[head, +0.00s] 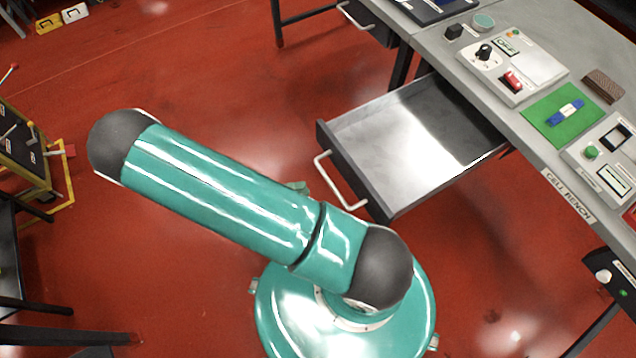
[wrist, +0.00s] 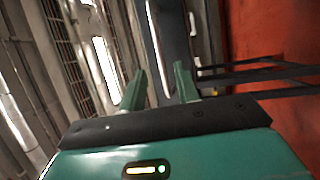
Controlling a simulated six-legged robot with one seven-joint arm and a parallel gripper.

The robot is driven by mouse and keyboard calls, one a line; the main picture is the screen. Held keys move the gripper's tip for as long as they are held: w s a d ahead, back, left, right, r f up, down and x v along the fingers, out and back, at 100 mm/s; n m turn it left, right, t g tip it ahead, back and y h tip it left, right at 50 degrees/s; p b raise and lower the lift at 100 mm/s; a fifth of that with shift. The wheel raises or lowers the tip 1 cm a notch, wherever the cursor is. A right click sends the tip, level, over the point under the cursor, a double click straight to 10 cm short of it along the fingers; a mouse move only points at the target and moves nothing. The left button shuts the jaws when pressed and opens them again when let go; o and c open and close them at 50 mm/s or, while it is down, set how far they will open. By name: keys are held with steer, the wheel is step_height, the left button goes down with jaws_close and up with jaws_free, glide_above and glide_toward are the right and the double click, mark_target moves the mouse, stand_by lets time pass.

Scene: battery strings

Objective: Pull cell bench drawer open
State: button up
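The cell bench drawer (head: 410,130) stands pulled well out from under the bench, its grey tray empty. Its dark front carries a pale bar handle (head: 340,182), which shows free of any finger in the head view. My teal arm crosses the head view left of the handle and hides my gripper there. In the wrist view my gripper (wrist: 160,78) has its two green fingers apart. A pale bar (wrist: 156,45) on a dark panel, probably the handle, shows ahead between the fingertips; I see no finger closed on it.
The cell bench (head: 530,140) runs along the right, with a control box (head: 513,60), a green mat (head: 560,116) and other devices on top. Another drawer (head: 368,18) with a handle is at the top. Red floor (head: 210,80) is open on the left; a yellow-edged cart (head: 25,150) stands at the far left.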

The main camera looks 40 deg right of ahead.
steer(key=v, duration=0.5)
steer(key=shift+w+a, duration=0.1)
stand_by(0.4)
step_height(320, 180, up, 34)
steer(key=s+n+t+y, duration=0.1)
steer(key=n+t+y, duration=0.2)
steer(key=t+y, duration=0.4)
steer(key=s+d+n+t+y, duration=0.1)
steer(key=s+n+t+y, duration=0.1)
steer(key=t+y, duration=0.6)
steer(key=n+y, duration=0.1)
steer(key=y, duration=0.1)
steer(key=shift+n+y, duration=0.3)
